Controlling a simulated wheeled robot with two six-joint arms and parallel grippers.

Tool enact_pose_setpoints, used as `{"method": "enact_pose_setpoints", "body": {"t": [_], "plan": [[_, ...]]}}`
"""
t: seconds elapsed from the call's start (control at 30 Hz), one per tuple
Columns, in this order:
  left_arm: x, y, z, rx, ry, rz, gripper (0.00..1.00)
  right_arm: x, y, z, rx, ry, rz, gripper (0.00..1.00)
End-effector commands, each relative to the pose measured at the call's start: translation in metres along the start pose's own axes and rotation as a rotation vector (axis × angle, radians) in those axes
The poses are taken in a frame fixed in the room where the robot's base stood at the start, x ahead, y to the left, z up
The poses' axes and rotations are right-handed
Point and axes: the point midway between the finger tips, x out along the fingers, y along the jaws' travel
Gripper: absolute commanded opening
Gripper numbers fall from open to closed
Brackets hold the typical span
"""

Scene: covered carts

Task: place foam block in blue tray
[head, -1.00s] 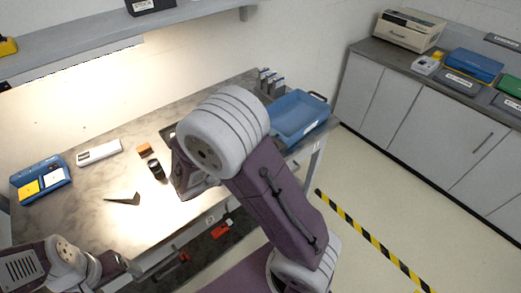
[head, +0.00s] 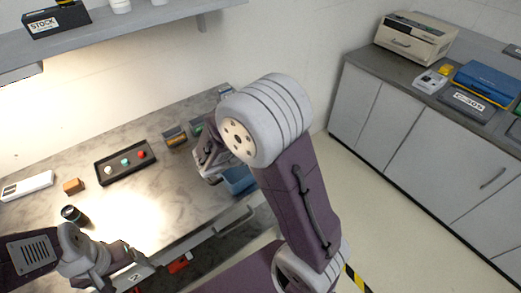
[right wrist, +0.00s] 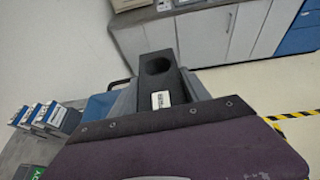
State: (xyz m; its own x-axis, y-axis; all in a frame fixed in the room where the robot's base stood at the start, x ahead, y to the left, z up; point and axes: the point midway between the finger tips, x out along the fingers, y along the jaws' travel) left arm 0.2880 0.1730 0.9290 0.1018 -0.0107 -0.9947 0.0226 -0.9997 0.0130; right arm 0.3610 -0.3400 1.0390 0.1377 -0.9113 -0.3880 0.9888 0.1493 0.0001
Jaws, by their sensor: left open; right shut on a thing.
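In the right wrist view my right gripper (right wrist: 162,84) is shut on the foam block (right wrist: 157,82), a dark block with a round hollow and a small white label. The blue tray (right wrist: 98,106) shows partly there, left of and below the held block. In the head view the blue tray (head: 240,181) is mostly hidden behind my right arm. My right gripper (head: 208,160) is near the tray's left side, and the block is not clear in that view. My left gripper (head: 128,262) is open and empty at the table's front edge.
A black tray with coloured pieces (head: 126,176), a brown block (head: 73,186), a dark cylinder (head: 73,214) and a white device (head: 27,187) are on the table. Small boxes (right wrist: 44,118) stand beside the blue tray. The middle of the table is clear.

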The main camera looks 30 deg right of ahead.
Motion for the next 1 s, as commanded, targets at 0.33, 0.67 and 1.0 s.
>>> {"method": "enact_pose_setpoints", "body": {"t": [0.33, 0.67, 1.0], "plan": [[0.001, 0.0, 0.0, 0.0, 0.0, 0.0, 0.8, 0.014, 0.069, -0.04, -0.003, -0.001, -0.001, 0.13], [0.0, 0.0, 0.0, 0.0, 0.0, 0.0, 0.8, 0.023, 0.117, -0.067, -0.001, -0.001, 0.0, 0.13], [0.001, 0.0, 0.0, 0.0, 0.0, 0.0, 0.8, 0.038, 0.117, -0.103, -0.003, -0.001, 0.0, 0.13]]}}
